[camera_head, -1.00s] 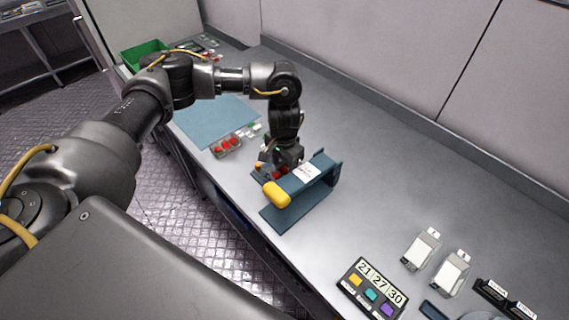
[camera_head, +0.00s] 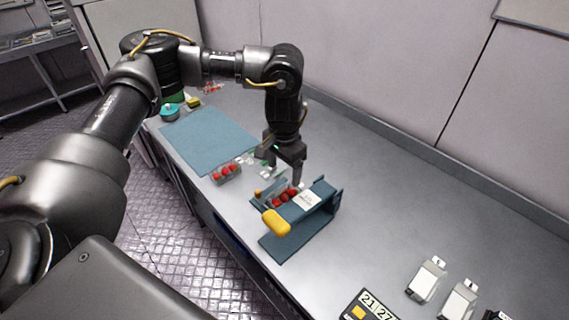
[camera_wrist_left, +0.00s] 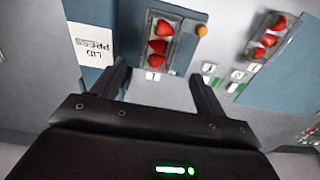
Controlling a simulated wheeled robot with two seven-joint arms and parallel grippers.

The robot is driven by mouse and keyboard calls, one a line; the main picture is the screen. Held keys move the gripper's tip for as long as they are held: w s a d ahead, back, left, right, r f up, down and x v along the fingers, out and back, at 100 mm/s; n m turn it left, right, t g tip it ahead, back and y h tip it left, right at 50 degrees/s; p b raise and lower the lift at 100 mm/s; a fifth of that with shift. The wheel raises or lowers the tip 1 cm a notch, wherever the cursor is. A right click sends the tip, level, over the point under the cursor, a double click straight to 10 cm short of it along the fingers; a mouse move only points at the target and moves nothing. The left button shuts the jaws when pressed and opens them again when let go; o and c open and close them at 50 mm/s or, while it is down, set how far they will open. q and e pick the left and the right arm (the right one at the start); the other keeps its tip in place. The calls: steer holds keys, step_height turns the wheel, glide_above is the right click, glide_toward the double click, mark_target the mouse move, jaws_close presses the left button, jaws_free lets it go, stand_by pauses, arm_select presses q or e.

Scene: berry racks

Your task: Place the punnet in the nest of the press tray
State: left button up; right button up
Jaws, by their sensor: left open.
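A clear punnet of red strawberries (camera_head: 283,197) lies on the blue press tray (camera_head: 258,203), beside the lid press (camera_head: 314,206) with its yellow handle (camera_head: 276,222). In the left wrist view the punnet (camera_wrist_left: 159,44) sits lengthwise on the blue tray (camera_wrist_left: 190,55), between the "LID PRESS" label and an orange knob (camera_wrist_left: 201,30). It looks flat, but I cannot tell whether it is fully seated in the nest. My left gripper (camera_head: 284,176) is open and empty, just above and behind the punnet, its fingers apart from it. My right gripper is out of view.
A second strawberry punnet (camera_head: 227,171) stands at the edge of the blue mat (camera_head: 208,138). Small white-and-green pieces (camera_head: 262,166) lie between mat and press. Pale boxes (camera_head: 427,279) and a number panel (camera_head: 368,306) are at front right. The counter behind the press is clear.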

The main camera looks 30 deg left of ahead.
arm_select(q)
step_height(320, 180, up, 2)
steer(key=shift+r, duration=0.2)
stand_by(0.4)
